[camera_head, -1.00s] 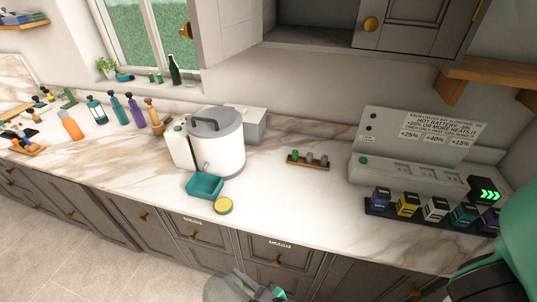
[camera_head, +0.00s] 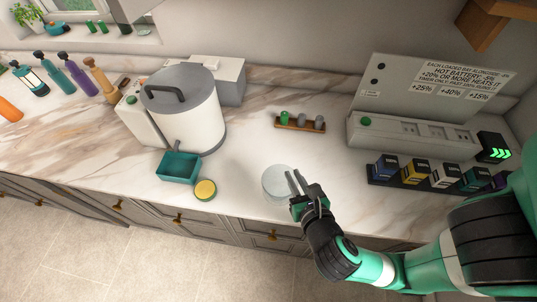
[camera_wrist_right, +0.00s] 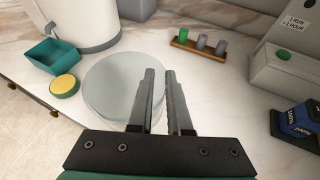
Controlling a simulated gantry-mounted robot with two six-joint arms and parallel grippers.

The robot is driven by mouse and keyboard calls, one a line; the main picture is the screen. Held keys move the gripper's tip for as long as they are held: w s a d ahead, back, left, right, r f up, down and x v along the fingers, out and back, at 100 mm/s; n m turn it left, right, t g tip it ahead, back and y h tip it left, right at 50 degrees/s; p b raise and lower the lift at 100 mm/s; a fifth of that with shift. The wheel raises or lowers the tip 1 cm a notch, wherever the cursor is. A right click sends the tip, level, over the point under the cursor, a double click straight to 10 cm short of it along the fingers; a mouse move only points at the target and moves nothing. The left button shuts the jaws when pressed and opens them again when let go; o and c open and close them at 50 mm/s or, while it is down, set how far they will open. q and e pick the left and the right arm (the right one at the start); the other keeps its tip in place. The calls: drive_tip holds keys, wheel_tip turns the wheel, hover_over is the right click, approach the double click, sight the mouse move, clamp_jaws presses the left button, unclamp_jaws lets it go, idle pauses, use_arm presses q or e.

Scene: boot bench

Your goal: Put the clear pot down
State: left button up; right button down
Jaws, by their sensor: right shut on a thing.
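The clear pot (camera_head: 277,183) is a round, see-through, pale grey vessel near the front edge of the marble counter. My right gripper (camera_head: 297,182) is shut on its right side, and the green and black arm comes in from the right. In the right wrist view the pot (camera_wrist_right: 113,88) shows as a wide pale disc to the left of the two fingers (camera_wrist_right: 160,80), which reach over its rim. The pot is over the counter; I cannot tell whether its base touches. My left gripper is not in view.
A yellow-topped round tin (camera_head: 205,189) and a teal tray (camera_head: 178,167) lie left of the pot, before a large white lidded vessel (camera_head: 190,115). A rack of small cylinders (camera_head: 300,124) is behind. A battery row (camera_head: 430,175) and grey charger (camera_head: 410,132) stand right.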

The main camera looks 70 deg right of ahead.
sight(292, 174)
drive_tip(key=b+x, duration=0.2)
drive_tip(key=x, duration=0.3)
drive_tip(key=shift+s+f, duration=0.1)
drive_tip(key=shift+f, duration=0.15)
drive_tip(key=shift+w+d+f+b, duration=0.15)
drive_tip(key=shift+w+d+f, duration=0.6)
drive_tip(key=shift+f, duration=0.8)
drive_tip(key=shift+w+d+f+b, duration=0.1)
drive_tip(key=shift+w+d+f, duration=0.7)
drive_tip(key=shift+f, duration=0.75)
drive_tip(key=shift+w+d+f+b, duration=0.15)
drive_tip(key=shift+w+d+f, duration=0.6)
drive_tip(key=shift+f, duration=0.8)
drive_tip(key=c, duration=0.8)
unclamp_jaws()
drive_tip(key=shift+s+d, duration=0.1)
drive_tip(key=shift+d, duration=0.05)
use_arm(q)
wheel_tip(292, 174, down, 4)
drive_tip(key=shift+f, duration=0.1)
use_arm(e)
drive_tip(key=v, duration=1.2)
